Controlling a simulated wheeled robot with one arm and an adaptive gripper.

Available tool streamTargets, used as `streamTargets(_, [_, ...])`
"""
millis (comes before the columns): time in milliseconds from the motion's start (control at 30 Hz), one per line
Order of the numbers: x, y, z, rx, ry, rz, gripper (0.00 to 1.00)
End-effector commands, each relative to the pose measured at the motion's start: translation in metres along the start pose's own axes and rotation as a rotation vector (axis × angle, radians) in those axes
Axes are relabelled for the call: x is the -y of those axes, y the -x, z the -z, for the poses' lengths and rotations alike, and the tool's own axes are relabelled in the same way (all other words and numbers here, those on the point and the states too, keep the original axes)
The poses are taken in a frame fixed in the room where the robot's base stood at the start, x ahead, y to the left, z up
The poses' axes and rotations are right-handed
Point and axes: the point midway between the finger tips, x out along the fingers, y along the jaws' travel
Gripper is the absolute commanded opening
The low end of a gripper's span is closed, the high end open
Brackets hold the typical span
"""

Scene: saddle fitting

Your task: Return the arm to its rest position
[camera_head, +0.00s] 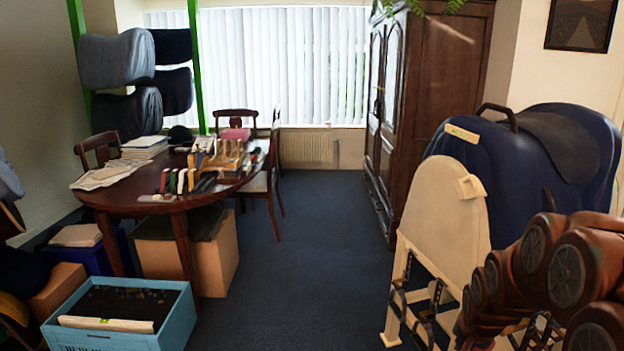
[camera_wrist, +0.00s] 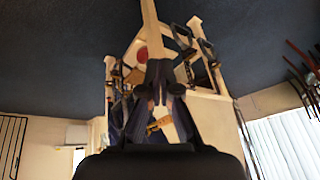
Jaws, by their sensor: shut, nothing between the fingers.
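My gripper (camera_wrist: 160,68) shows in the wrist view as two dark fingers rising from a black body at the bottom edge. The fingertips are together and hold nothing. Behind them in the picture is the cream wooden stand (camera_wrist: 218,108) with straps and buckles hanging on it. I cannot tell how far the fingers are from the stand. My arm and gripper are not seen in the head view. There the stand (camera_head: 447,205), with a rounded board, is at the right, in front of a blue padded saddle horse (camera_head: 560,150) with a dark top.
Brown rolled leather pieces (camera_head: 590,265) crowd the lower right. A wooden cabinet (camera_head: 430,100) stands behind. A round table (camera_head: 150,200) with tools and papers is at left, a blue crate (camera_head: 175,320) in front. The carpet (camera_head: 300,260) between is clear.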

Motion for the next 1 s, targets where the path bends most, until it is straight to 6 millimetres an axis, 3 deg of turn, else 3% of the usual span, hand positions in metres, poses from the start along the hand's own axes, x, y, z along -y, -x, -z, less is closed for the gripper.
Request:
streamTargets(33, [0.004,0.020,-0.007,0.018,0.028,-0.005,0.00])
streamTargets(100, [0.005,0.040,-0.021,0.050,0.068,-0.015,0.00])
streamTargets(467, [0.003,0.139,-0.097,0.220,0.276,-0.055,0.00])
streamTargets(1000, [-0.033,0.279,-0.214,0.493,0.588,-0.065,0.00])
